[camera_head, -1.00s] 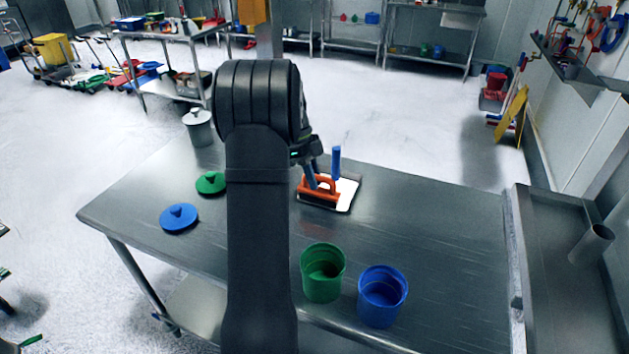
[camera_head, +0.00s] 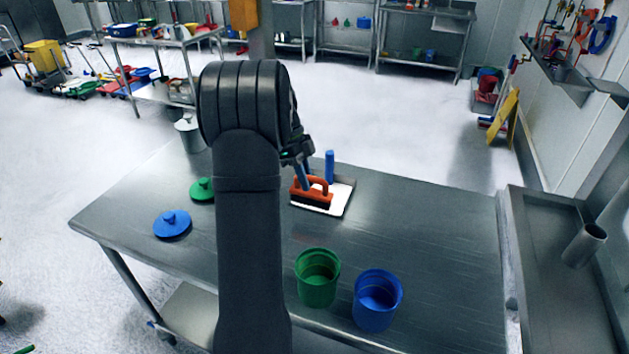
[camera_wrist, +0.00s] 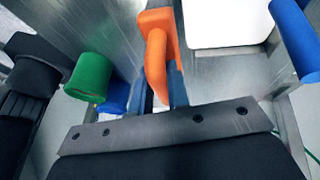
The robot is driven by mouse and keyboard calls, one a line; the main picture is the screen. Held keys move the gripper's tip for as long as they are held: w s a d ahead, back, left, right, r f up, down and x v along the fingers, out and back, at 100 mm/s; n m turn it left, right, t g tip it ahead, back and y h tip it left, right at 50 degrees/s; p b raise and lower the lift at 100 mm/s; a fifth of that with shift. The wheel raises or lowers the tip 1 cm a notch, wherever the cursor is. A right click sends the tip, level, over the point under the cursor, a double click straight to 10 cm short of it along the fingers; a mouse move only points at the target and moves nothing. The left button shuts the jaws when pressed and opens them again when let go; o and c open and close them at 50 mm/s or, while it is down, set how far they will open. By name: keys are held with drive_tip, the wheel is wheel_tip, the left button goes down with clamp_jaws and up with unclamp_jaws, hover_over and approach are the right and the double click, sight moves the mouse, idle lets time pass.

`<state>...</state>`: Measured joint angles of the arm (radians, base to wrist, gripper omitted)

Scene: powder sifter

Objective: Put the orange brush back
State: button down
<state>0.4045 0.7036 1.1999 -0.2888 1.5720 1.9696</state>
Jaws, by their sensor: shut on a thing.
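The orange brush (camera_head: 313,190) has a looped orange handle and a dark bristle edge. It is over the white tray (camera_head: 341,199) on the steel table; I cannot tell whether its bristles touch the tray. My gripper (camera_head: 304,177) is shut on its handle, and its jaws are partly hidden by my arm. In the wrist view the orange brush (camera_wrist: 156,55) shows between the blue fingers of my gripper (camera_wrist: 159,92). The white tray (camera_wrist: 228,22) lies beyond, to the right.
An upright blue cylinder (camera_head: 329,167) stands close behind the brush. A green bucket (camera_head: 318,279) and a blue bucket (camera_head: 377,301) stand at the front of the table. A blue lid (camera_head: 172,225) and green lid (camera_head: 202,189) lie left of my arm. The table's right side is clear.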

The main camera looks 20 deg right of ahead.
drive_tip(key=s+d+r+n+t+h, duration=0.15)
drive_tip(key=s+d+n, duration=0.35)
drive_tip(key=d, duration=0.5)
drive_tip(key=s+d+r+n+t+h, duration=0.1)
drive_tip(key=s+d+r+n+t, duration=0.2)
drive_tip(key=d+n, duration=0.5)
drive_tip(key=s+d+r+n+t+h, duration=0.15)
drive_tip(key=s+d+n, duration=0.3)
drive_tip(key=d, duration=0.65)
drive_tip(key=shift+n+y, duration=0.25)
drive_tip(key=shift+y, duration=0.15)
drive_tip(key=shift+w+a+f, duration=0.35)
drive_tip(key=shift+w+f, duration=1.45)
drive_tip(key=shift+w, duration=0.2)
drive_tip(key=shift+w+a+f, duration=0.3)
drive_tip(key=shift+w+f, duration=1.45)
drive_tip(key=shift+w, duration=0.2)
drive_tip(key=shift+w+a+f, duration=0.35)
drive_tip(key=shift+w+f, duration=1.45)
drive_tip(key=shift+w, duration=0.2)
drive_tip(key=c, duration=1.8)
unclamp_jaws()
drive_tip(key=shift+f, duration=0.15)
drive_tip(key=o, duration=0.4)
